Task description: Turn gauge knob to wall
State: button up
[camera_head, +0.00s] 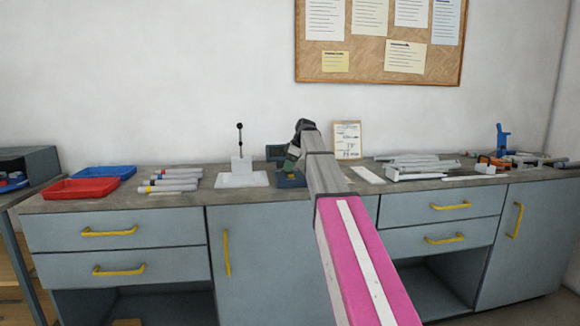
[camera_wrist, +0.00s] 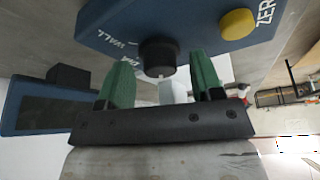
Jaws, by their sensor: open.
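The blue gauge box (camera_wrist: 185,22) fills the top of the wrist view, with the labels WALL, DIA and ZERO and a yellow button (camera_wrist: 237,24). Its black round knob (camera_wrist: 158,55) sits near the WALL and DIA labels. My gripper (camera_wrist: 163,62) is open, its two green fingers on either side of the knob, with gaps visible on both sides. A small pale mark shows at the knob's lower edge; I cannot tell for certain which label it faces. In the head view my gripper (camera_head: 291,164) is over the gauge box (camera_head: 291,181), partly hiding it.
A dark display (camera_wrist: 50,110) stands beside the gauge box. On the worktop (camera_head: 225,196) are a white stand (camera_head: 241,177) to the left, red (camera_head: 82,188) and blue (camera_head: 104,172) trays, several tubes (camera_head: 174,181), and an upright card (camera_head: 347,139) behind.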

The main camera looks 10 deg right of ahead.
jog(key=c, duration=0.9)
